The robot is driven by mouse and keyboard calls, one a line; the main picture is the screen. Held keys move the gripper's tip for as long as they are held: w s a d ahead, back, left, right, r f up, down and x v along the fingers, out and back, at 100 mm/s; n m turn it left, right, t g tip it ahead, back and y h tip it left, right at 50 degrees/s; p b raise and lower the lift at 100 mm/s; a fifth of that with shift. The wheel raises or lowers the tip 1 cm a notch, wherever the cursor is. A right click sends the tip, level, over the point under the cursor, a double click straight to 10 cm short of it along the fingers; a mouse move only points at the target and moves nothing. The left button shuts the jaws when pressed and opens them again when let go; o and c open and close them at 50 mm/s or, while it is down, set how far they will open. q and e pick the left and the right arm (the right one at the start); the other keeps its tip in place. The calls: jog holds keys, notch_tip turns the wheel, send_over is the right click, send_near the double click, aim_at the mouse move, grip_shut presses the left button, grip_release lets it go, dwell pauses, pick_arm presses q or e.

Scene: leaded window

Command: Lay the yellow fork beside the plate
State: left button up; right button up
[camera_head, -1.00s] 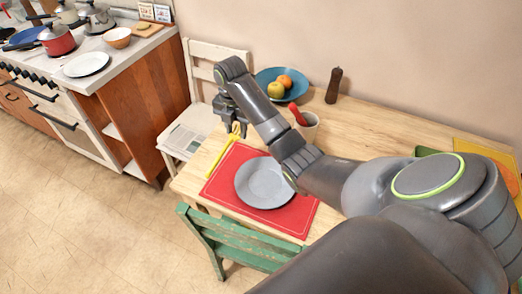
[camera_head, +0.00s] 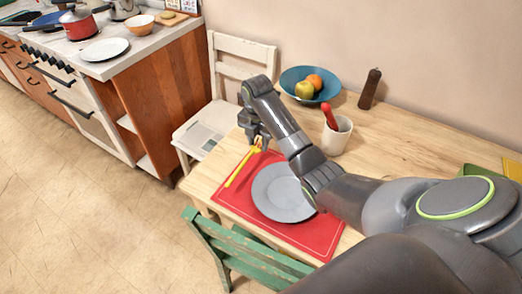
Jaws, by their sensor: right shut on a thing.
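The yellow fork (camera_head: 240,168) lies along the left part of the red placemat (camera_head: 310,234), to the left of the grey plate (camera_head: 281,194), apart from the plate. Its lower end points toward the mat's near left. My right gripper (camera_head: 260,145) reaches over the table from the right and is shut on the fork's far end. The exact grip is small and partly hidden by the fingers. My right forearm covers the plate's right edge. My left gripper is not in view.
A white cup with a red-handled thing (camera_head: 335,137), a blue fruit bowl (camera_head: 311,84) and a pepper mill (camera_head: 369,89) stand behind my arm. A green chair (camera_head: 245,249) is at the near edge, a white chair (camera_head: 205,135) at the left. Bare wood lies at the back right.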

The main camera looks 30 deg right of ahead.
aim_at(258, 146)
jog(key=shift+f, duration=2.1)
jog(key=o, duration=1)
jog(key=shift+f, duration=0.1)
jog(key=shift+c, duration=0.2)
notch_tip(258, 146, up, 7)
notch_tip(258, 146, up, 4)
jog(key=shift+f+p, duration=0.15)
jog(key=shift+p, duration=1)
jog(key=shift+r+p, duration=0.8)
jog(key=shift+p, duration=0.1)
jog(key=shift+f, duration=0.1)
